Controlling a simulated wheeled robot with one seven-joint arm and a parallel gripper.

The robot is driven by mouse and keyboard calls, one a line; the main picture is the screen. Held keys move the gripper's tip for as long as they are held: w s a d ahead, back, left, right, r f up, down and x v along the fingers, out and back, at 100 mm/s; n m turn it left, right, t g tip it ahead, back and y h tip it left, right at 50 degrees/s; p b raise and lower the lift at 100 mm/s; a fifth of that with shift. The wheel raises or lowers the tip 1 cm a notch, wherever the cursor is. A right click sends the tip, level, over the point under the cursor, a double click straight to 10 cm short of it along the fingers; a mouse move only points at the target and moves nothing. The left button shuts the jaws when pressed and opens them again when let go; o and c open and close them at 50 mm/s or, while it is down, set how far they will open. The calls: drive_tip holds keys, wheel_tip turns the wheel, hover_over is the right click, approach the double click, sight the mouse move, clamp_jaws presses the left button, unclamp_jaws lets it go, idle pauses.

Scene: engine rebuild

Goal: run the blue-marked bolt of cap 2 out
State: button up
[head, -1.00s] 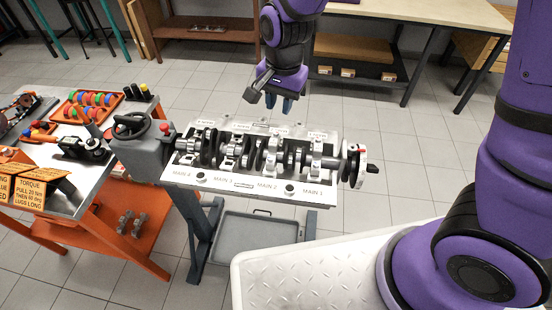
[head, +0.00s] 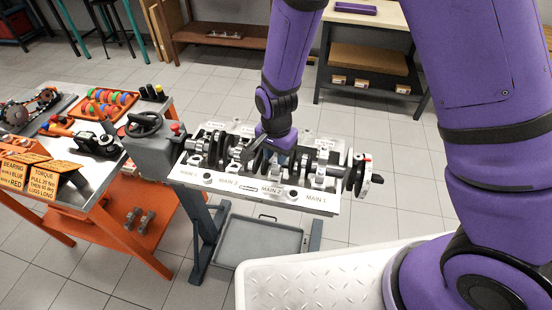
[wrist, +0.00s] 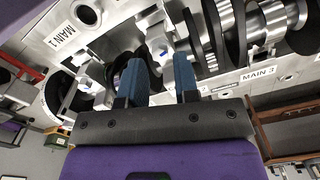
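The crankshaft (head: 333,170) lies in the engine block (head: 240,185), whose front face carries the labels MAIN 1 to MAIN 4. My gripper (head: 280,152) is low over the crankshaft, behind the MAIN 2 label (head: 271,190). In the wrist view my gripper (wrist: 160,66) shows two blue fingers spread apart, with a gap between them. Bright metal of a bearing cap (wrist: 158,45) shows between and beyond the fingertips, between the MAIN 1 label (wrist: 62,35) and the MAIN 3 label (wrist: 258,73).
A handwheel (head: 143,124) and its grey stand are at the block's left end. A bench (head: 95,185) with coloured parts and orange signs (head: 45,182) stands further left. A grey tray (head: 258,243) is below the block. Tiled floor is clear behind it.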

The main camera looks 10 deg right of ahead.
drive_tip(key=shift+f, duration=1.15)
clamp_jaws()
drive_tip(key=shift+n, duration=0.3)
drive_tip(key=n, duration=0.3)
drive_tip(key=shift+n, duration=2)
